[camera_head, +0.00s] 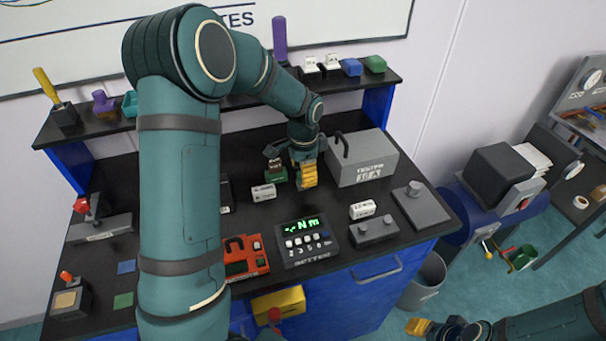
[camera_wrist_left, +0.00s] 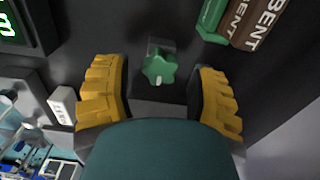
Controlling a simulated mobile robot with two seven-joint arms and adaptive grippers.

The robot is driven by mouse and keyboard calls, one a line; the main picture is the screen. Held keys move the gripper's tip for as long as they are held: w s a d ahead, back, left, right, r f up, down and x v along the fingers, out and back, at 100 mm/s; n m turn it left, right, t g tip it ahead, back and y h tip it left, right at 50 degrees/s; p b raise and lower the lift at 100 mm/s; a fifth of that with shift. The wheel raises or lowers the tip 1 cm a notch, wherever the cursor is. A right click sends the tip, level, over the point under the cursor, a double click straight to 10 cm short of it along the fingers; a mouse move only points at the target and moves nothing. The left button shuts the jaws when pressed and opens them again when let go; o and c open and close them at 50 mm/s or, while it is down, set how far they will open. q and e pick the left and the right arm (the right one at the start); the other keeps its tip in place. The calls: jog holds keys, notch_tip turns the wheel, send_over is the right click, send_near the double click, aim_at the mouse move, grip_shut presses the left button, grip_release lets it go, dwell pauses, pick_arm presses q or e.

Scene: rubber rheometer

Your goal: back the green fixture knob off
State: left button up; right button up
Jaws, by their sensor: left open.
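The green fixture knob (camera_wrist_left: 160,67) is a small lobed knob on a grey mount, seen in the left wrist view. It sits between the two yellow fingers of my left gripper (camera_wrist_left: 160,92), with a gap on each side. In the head view my left gripper (camera_head: 306,176) points down over the back middle of the black bench, and the knob is hidden there. The left gripper is open and empty. My right gripper (camera_head: 420,327) shows at the lower right, away from the bench; its finger opening is not clear.
A grey labelled box (camera_head: 370,160) with a handle stands just right of my left gripper. Green and brown labelled blocks (camera_wrist_left: 245,22) are near the knob. A shelf runs behind.

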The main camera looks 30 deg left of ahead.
pick_arm(q)
jog(key=m+p, duration=0.1)
jog(key=m, duration=0.4)
jog(key=m+p, duration=0.2)
jog(key=m, duration=0.2)
jog(key=shift+m, duration=0.3)
jog(key=m+p, duration=0.1)
jog(key=m, duration=0.2)
jog(key=shift+s+r+p, duration=0.1)
jog(key=shift+p, duration=0.3)
jog(key=shift+m, duration=1)
jog(key=m, duration=0.3)
jog(key=shift+m, duration=0.4)
jog(key=shift+d, duration=0.1)
grip_shut()
jog(key=shift+s, duration=0.1)
